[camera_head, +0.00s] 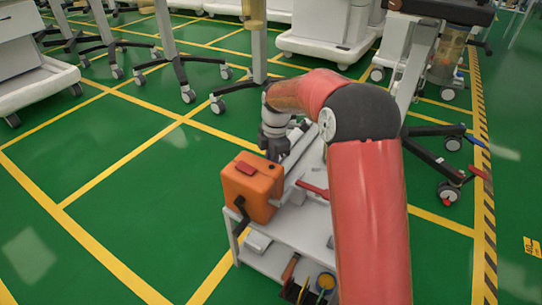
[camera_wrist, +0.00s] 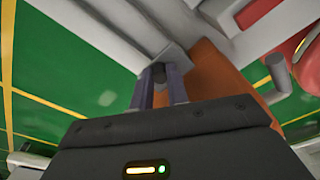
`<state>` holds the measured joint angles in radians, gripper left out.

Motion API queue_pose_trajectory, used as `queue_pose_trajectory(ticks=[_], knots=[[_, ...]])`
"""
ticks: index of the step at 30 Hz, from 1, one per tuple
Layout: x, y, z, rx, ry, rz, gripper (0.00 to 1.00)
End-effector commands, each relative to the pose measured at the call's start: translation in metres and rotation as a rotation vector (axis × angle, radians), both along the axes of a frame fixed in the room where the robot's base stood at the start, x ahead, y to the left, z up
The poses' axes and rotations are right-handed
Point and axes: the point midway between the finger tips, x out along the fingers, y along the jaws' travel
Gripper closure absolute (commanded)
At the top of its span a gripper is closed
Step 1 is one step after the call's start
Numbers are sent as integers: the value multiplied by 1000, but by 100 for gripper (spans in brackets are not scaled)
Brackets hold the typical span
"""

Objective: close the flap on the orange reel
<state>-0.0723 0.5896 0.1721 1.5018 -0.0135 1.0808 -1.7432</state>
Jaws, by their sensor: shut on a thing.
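The orange reel (camera_head: 249,192) is a boxy orange case at the left end of a white cart. A dark red piece (camera_head: 246,168) shows on its top, and a black crank-like handle hangs on its front side. My gripper (camera_head: 273,152) is just behind the reel, pointing down. In the wrist view, my gripper's fingers (camera_wrist: 160,88) are close together on a small dark part (camera_wrist: 158,70), beside the orange surface (camera_wrist: 218,78) of the reel. I cannot tell whether this dark part belongs to the flap. The flap's position is not clear.
The white cart (camera_head: 277,243) carries grey-white parts and a red lever (camera_head: 313,189) right of the reel. Its lower shelf holds several tools. My arm covers the cart's right side. Wheeled stands and carts are behind. Green floor is clear to the left.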

Motion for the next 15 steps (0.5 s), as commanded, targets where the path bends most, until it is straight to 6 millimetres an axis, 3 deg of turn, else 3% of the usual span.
queue_pose_trajectory(ticks=[5, 15], knots=[[5, -4, 2, 75, 116, -5, 100], [12, -8, -17, 255, 381, -3, 100]])
